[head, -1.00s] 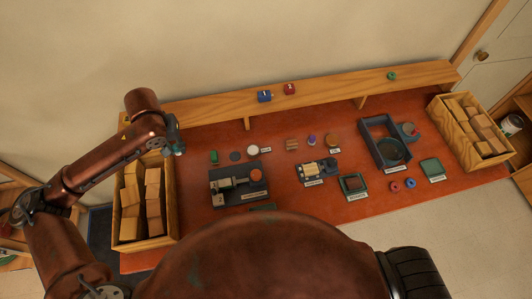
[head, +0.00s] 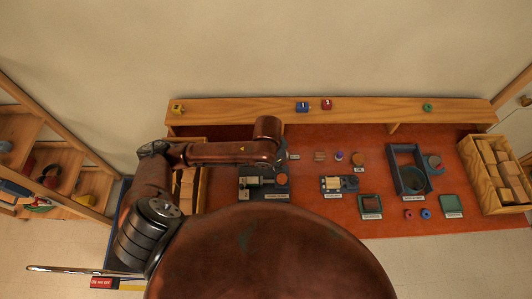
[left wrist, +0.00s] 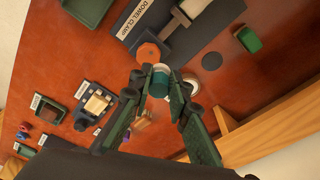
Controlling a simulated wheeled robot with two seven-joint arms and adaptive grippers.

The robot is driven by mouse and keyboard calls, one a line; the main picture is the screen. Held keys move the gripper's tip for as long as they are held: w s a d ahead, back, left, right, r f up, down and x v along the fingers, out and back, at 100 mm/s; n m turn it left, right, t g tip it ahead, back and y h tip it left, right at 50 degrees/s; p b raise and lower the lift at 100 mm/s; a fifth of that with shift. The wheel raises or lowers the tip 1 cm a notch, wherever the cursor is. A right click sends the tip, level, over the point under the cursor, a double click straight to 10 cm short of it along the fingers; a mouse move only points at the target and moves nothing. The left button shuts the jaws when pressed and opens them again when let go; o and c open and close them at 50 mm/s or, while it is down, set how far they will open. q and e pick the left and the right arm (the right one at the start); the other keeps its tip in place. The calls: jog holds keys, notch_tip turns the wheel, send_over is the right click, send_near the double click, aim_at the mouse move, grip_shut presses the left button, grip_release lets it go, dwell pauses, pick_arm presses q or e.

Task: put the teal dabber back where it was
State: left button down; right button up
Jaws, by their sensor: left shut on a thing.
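The teal dabber (left wrist: 159,86), a small teal cylinder with a pale end, is between the fingertips of my left gripper (left wrist: 160,80) in the left wrist view. The gripper is shut on it, over the red-brown bench top; I cannot tell whether the dabber touches the bench. A flat dark disc (left wrist: 211,61) lies on the bench just beyond the fingertips, with a green block (left wrist: 249,39) farther right. In the head view my left arm hides the gripper and the dabber. My right gripper is in neither view.
The dowel clamp's orange knob (left wrist: 148,52) is close to the fingertips; the clamp (head: 262,182) also shows in the head view. A wooden ledge (head: 365,108) runs along the back. A crate of blocks (head: 489,197) stands at the right end. Bare bench lies around the dark disc.

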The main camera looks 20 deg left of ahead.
pick_arm(q)
jog(key=shift+s+d+m, duration=0.25)
jog(key=shift+s+m, duration=0.05)
jog(key=shift+s, duration=0.15)
jog(key=shift+a+f, duration=0.15)
jog(key=shift+f, duration=0.1)
jog(key=w+a+f, duration=0.4)
jog(key=w+a+f+p, duration=0.1)
jog(key=w+a+f, duration=0.3)
jog(key=w, duration=0.1)
jog(key=shift+a+f, duration=0.1)
jog(key=shift+f, duration=0.1)
jog(key=shift+w+a+f, duration=0.25)
jog(key=shift+w+f, duration=0.1)
jog(key=shift+f, duration=0.15)
jog(key=shift+w+a+f+p, duration=0.15)
jog(key=shift+f+p, duration=0.25)
jog(key=shift+f, duration=1.3)
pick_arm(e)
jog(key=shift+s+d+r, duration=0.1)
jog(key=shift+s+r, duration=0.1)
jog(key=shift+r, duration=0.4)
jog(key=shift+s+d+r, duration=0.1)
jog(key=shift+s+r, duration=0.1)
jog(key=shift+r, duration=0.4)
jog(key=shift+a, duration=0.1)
